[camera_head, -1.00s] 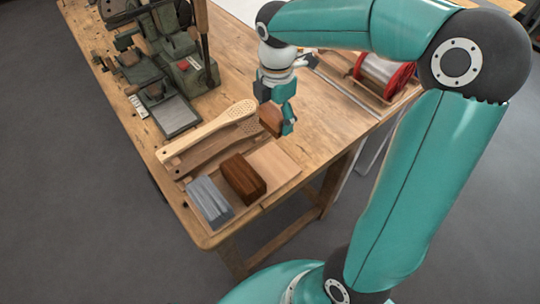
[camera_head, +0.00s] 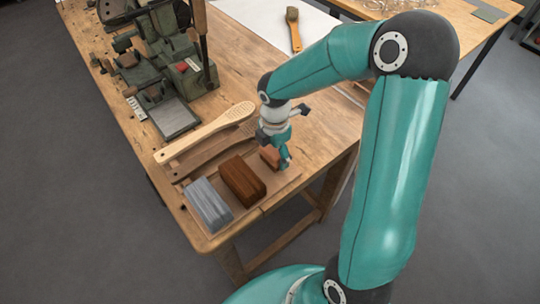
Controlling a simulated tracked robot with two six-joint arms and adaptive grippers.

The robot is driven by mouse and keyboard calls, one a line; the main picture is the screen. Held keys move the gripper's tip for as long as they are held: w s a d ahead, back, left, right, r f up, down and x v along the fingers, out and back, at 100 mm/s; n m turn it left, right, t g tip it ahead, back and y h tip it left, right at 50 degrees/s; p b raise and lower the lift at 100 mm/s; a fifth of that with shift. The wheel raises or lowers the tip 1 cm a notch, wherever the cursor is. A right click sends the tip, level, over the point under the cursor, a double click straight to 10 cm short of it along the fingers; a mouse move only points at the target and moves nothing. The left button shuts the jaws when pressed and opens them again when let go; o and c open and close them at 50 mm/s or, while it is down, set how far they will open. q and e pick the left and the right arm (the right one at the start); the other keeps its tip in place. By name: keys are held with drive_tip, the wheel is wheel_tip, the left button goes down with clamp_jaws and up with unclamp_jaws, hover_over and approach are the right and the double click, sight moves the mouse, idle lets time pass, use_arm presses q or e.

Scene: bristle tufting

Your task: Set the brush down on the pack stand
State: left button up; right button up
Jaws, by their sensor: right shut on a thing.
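My right gripper (camera_head: 277,158) is shut on a small reddish-brown block (camera_head: 269,156) over the far right part of a flat wooden stand (camera_head: 278,186). I cannot tell whether the block touches the stand. The stand carries a grey block (camera_head: 208,205) at left and a dark brown block (camera_head: 242,180) in the middle; its right part looks bare. A brush (camera_head: 293,28) with an orange-brown handle and dark bristles lies apart on a white sheet at the top. My left gripper is not in view.
Pale (camera_head: 207,132) and darker (camera_head: 210,153) paddle-shaped wooden pieces with holes lie left of the gripper. A green machine (camera_head: 168,60) stands at the upper left. Clear bench top lies beyond the gripper.

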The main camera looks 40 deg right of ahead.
drive_tip(key=o, duration=1.3)
wheel_tip(320, 180, up, 12)
drive_tip(key=shift+r+p, duration=0.1)
drive_tip(key=shift+p, duration=0.45)
